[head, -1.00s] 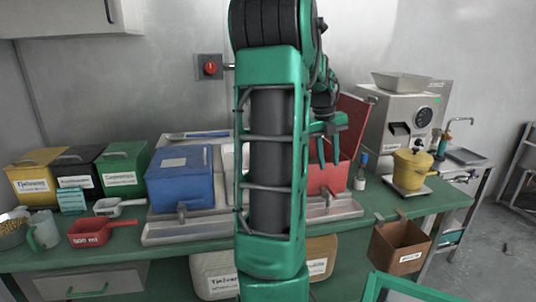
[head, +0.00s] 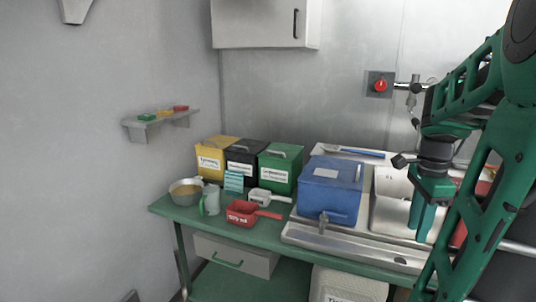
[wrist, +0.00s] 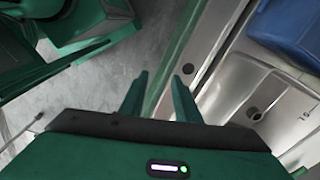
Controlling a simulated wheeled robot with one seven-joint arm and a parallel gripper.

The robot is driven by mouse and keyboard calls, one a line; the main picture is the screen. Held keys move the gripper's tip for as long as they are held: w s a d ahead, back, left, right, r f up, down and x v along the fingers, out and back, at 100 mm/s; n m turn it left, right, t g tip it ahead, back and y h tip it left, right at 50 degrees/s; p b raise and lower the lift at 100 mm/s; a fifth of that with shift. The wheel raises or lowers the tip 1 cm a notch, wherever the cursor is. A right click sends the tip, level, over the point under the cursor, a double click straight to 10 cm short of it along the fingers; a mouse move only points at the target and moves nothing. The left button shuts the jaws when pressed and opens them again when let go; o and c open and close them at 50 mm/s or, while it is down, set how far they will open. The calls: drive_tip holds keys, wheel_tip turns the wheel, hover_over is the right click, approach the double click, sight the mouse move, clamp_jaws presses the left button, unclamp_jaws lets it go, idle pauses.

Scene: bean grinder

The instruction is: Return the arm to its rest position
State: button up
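My gripper (head: 426,218) is in the head view at the right, hanging from my green arm with its fingers pointing down over the steel sink unit (head: 330,238). In the wrist view my gripper (wrist: 158,92) shows its two green fingers apart with nothing between them. Below the fingers are the grey floor and the counter's front edge. My arm covers the right part of the counter in the head view, and most of a red container (head: 460,236) is hidden behind it.
A blue container (head: 328,190) stands on the sink unit. Yellow (head: 210,158), black (head: 243,162) and green (head: 280,172) bins stand at the back left. A red scoop (head: 243,213), a white scoop (head: 268,197), a jug (head: 210,200) and a bowl (head: 186,193) sit near the left end.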

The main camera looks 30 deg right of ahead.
drive_tip(key=s+a+f+n, duration=0.1)
drive_tip(key=a+f+n, duration=0.1)
drive_tip(key=a+n, duration=0.6)
drive_tip(key=s+a+f+n, duration=0.2)
drive_tip(key=a+n, duration=0.7)
drive_tip(key=n, duration=0.1)
drive_tip(key=shift+a+f+y, duration=0.3)
drive_tip(key=shift+f+y, duration=0.1)
drive_tip(key=shift+d, duration=0.1)
